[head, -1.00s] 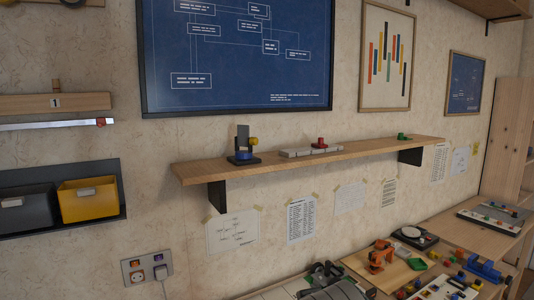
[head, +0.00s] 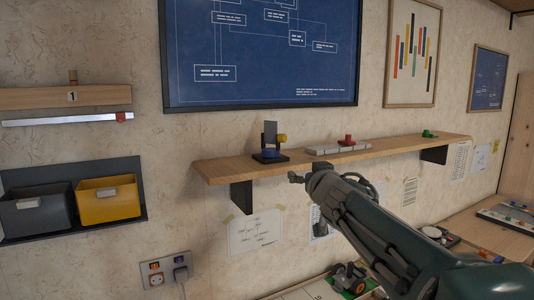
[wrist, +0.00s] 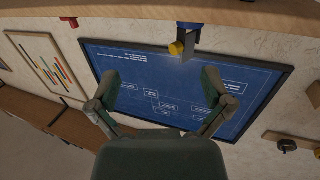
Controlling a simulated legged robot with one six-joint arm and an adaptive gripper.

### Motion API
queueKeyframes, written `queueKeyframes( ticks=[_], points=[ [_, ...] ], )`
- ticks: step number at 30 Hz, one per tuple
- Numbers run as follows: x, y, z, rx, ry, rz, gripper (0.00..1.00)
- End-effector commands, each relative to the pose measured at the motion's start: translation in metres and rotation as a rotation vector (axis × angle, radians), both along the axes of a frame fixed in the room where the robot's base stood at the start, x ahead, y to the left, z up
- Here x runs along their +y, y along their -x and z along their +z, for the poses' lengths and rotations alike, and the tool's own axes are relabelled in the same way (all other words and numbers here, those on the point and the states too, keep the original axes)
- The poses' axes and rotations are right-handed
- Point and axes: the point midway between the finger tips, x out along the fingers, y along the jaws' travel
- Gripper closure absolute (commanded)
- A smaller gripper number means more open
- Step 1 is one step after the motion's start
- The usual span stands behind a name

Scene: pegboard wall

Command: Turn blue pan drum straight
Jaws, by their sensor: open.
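The blue pan drum (head: 270,154) sits at the foot of a small device on the left part of the wooden shelf. An upright grey plate (head: 270,132) and a yellow knob (head: 281,139) are above it on the same device. My gripper (head: 300,178) is in front of the shelf edge, below and right of the drum, apart from it. In the wrist view the scene is upside down; the drum (wrist: 189,28) shows partly at the top, beyond my open, empty gripper (wrist: 160,84). The drum's exact turn is too small to tell.
The wooden shelf (head: 222,174) has a dark bracket (head: 241,197) below it. Right of the device are a grey bar with a red knob (head: 348,141) and a green piece (head: 429,134). A blueprint (head: 265,50) hangs behind. A yellow bin (head: 108,202) is at left.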

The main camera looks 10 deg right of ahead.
Motion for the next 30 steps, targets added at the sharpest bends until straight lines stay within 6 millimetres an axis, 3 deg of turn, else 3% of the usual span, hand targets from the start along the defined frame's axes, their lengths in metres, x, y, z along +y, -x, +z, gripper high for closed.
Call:
queueKeyframes(
  ticks=[3,9,16,30],
  points=[
    [0.010,-0.032,0.009,-0.044,-0.004,0.117,0.00],
    [0.021,-0.054,0.011,-0.055,-0.015,0.250,0.00],
    [0.029,-0.071,0.011,-0.054,-0.015,0.268,0.00],
    [0.047,-0.145,0.010,-0.054,-0.016,0.266,0.00]
  ],
)
